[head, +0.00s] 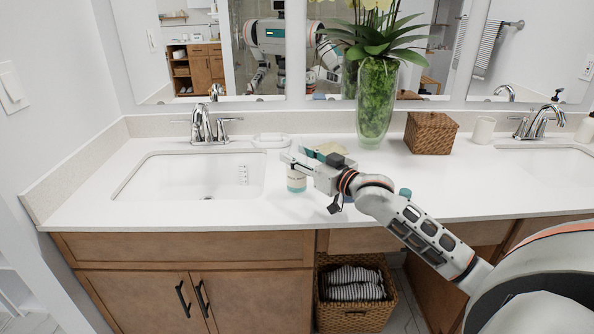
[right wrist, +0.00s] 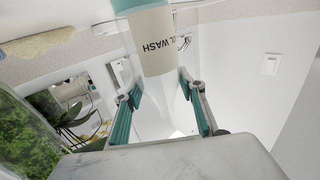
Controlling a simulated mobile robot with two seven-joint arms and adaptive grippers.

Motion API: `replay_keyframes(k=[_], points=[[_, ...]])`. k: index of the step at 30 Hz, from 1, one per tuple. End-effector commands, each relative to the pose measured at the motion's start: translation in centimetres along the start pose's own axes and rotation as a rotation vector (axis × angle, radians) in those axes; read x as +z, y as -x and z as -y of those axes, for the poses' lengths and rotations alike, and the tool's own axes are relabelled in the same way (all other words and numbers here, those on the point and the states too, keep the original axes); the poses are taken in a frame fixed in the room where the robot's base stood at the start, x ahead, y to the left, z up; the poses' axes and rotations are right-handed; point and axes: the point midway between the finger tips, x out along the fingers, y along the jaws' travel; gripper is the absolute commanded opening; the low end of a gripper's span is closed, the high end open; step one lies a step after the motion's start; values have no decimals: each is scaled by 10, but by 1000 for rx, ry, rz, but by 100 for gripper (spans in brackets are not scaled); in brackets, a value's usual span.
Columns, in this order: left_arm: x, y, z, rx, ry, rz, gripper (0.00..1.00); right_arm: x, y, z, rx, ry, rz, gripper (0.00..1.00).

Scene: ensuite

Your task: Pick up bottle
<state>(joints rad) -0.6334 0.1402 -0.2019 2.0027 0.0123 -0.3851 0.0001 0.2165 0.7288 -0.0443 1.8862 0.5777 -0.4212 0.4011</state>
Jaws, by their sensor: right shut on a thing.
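A pale bottle (head: 297,182) with a teal band near its base is at the counter, right of the left sink. My right gripper (head: 298,166) is shut on the bottle, with a teal-padded finger on either side in the right wrist view (right wrist: 160,84). The gripper hides the bottle's upper part in the head view. I cannot tell whether its base touches the counter. My left gripper is not directly in view.
A tall glass vase (head: 377,105) with a plant stands behind my right arm. A wicker box (head: 431,133) and a white cup (head: 484,130) stand to its right. A soap dish (head: 270,141) is behind the gripper. The left sink (head: 190,176) is empty.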

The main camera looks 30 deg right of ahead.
Motion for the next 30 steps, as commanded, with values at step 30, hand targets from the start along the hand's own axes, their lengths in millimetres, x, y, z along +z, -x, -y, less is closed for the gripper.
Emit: replay_keyframes(k=[30], points=[[-10, 8, -3, 9, 15, -3, 40, -77, 0, 0, -1, 1, -6, 2]])
